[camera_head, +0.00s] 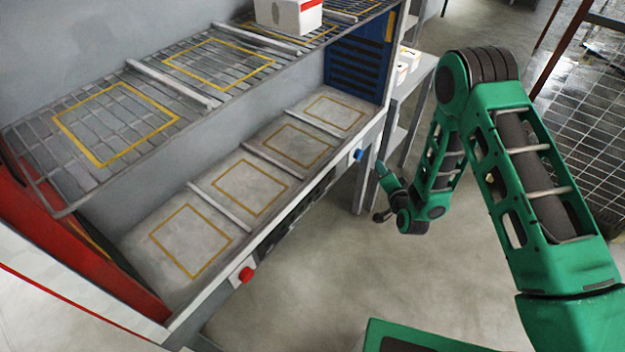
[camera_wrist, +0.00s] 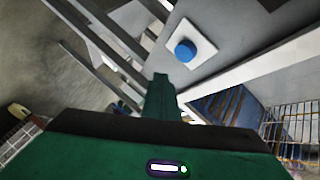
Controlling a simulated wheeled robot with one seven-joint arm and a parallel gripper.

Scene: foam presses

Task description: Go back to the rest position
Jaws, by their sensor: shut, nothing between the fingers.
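My gripper (camera_head: 383,172) hangs at the end of my green arm, in front of the right end of the bench. It is near the blue button (camera_head: 358,155) on the bench's front edge, with a small gap between them in the head view. In the wrist view my gripper (camera_wrist: 162,82) shows as one narrow green shape, shut and empty. The blue button (camera_wrist: 185,50) on its white plate lies beyond the fingertips there, slightly right of them. My arm is bent, with its elbow high on the right of the head view.
The lower shelf (camera_head: 225,165) has several yellow-outlined, empty places split by bars. A white box with a red stripe (camera_head: 290,16) stands on the upper grid rack (camera_head: 128,72). A red button (camera_head: 246,274) is at the bench's front left. Open floor (camera_head: 320,260) lies before the bench.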

